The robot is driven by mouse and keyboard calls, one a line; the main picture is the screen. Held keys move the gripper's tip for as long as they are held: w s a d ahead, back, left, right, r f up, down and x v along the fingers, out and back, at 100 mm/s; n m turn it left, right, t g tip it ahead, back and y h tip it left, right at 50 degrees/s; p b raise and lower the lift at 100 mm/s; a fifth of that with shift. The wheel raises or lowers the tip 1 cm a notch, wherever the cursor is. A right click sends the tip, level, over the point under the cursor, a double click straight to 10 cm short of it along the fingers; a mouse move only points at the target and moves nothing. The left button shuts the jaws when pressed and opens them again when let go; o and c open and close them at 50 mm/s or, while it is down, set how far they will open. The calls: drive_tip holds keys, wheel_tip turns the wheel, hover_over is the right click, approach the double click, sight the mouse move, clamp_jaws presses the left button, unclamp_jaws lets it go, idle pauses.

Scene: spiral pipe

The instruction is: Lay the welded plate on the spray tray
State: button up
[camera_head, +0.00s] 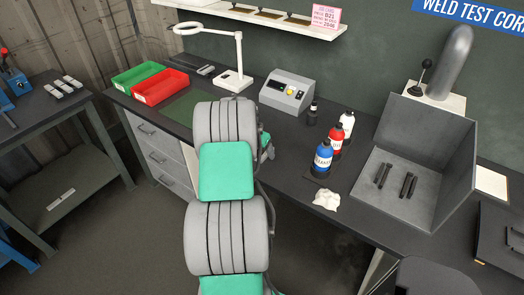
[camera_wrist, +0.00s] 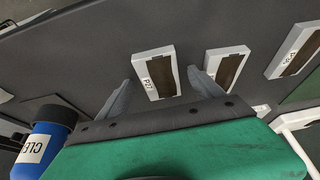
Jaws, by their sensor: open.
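Three pale plates, each with a brown strip down its middle, lie on the dark bench in the wrist view. The nearest, apparently labelled P17 (camera_wrist: 153,74), sits between and beyond my fingertips; another plate (camera_wrist: 227,72) is beside it and a third (camera_wrist: 294,50) is farther right. I cannot tell which is the welded plate. My gripper (camera_wrist: 160,76) is open and empty above the bench. In the head view, my arm hides the plates.
Blue (camera_head: 323,158), red (camera_head: 336,139) and white (camera_head: 347,122) bottles and a crumpled cloth (camera_head: 326,200) stand between arm and tray. A grey control box (camera_head: 287,92), lamp (camera_head: 232,80), green bin (camera_head: 137,75) and red bin (camera_head: 160,87) are behind. A shelf (camera_head: 250,14) overhangs.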

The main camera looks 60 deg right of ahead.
drive_tip(key=shift+f, duration=0.1)
idle(0.4)
clamp_jaws()
idle(0.7)
drive_tip(key=shift+w+r, duration=0.1)
drive_tip(key=shift+r, duration=0.1)
